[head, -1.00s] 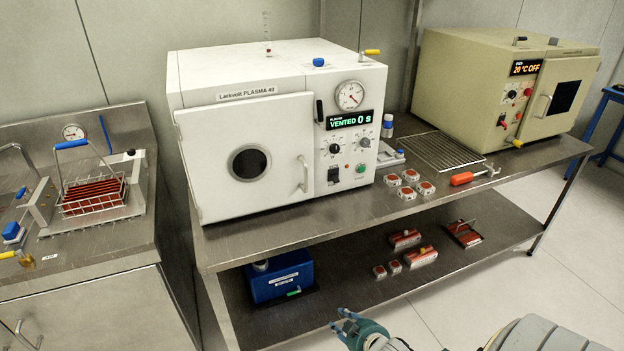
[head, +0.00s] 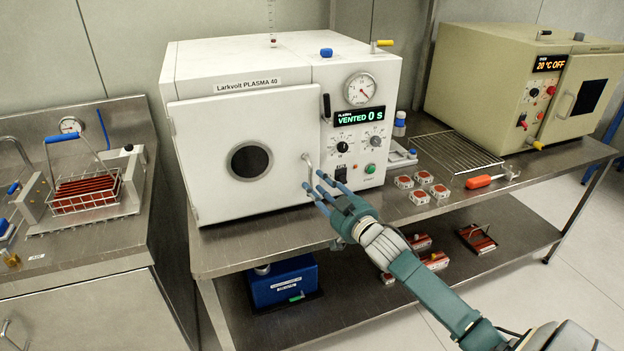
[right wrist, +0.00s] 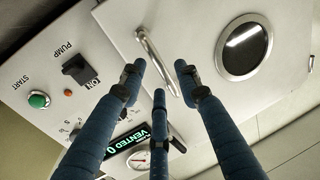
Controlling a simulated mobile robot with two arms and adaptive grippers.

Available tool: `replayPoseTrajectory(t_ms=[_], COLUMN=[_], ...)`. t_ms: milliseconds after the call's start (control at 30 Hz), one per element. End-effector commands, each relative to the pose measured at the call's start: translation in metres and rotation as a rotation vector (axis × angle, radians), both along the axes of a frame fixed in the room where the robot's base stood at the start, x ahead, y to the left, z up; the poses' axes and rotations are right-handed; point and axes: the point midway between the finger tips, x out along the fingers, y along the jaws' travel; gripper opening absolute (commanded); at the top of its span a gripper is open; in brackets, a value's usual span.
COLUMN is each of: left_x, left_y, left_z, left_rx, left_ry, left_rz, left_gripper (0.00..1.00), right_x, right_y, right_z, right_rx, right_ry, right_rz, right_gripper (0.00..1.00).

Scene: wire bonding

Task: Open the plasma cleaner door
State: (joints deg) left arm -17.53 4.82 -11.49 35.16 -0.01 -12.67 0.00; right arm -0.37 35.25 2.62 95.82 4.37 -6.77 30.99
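The white plasma cleaner (head: 245,59) stands on the steel table, its display reading VENTED 0 S. Its door (head: 205,135), with a round dark window, looks closed. The metal door handle (head: 307,168) is a vertical bar at the door's right edge; it also shows in the right wrist view (right wrist: 148,50). My right gripper (head: 322,187) is just in front of the handle's lower part. In the right wrist view its three fingers (right wrist: 158,80) are spread, with the handle ahead between the fingertips. I cannot tell whether any finger touches it. My left gripper is not in view.
A beige oven (head: 480,75) stands at the right, beside a wire rack (head: 455,152). Several small packages (head: 421,178) and an orange-handled tool (head: 485,181) lie on the table right of the cleaner. A blue box (head: 282,280) sits on the lower shelf.

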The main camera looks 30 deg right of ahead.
Motion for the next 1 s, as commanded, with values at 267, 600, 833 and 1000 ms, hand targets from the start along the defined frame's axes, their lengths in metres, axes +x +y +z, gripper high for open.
replayPoseTrajectory(t_ms=[267, 600, 833, 1000], left_x=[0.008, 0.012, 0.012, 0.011], left_y=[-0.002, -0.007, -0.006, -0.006], left_z=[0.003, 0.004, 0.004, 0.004], left_rx=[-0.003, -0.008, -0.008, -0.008], left_ry=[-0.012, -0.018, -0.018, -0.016], left_rz=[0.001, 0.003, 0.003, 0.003], left_gripper=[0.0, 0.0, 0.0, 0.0], right_x=[0.033, 0.037, 0.037, 0.037], right_y=[-0.001, -0.001, -0.001, -0.001], right_z=[0.0, -0.001, -0.001, -0.001], right_rx=[-0.002, -0.002, -0.002, -0.001], right_ry=[0.001, 0.001, 0.001, 0.001], right_rz=[0.0, 0.0, 0.0, 0.0], right_gripper=[0.33, 0.33, 0.0, 0.0])
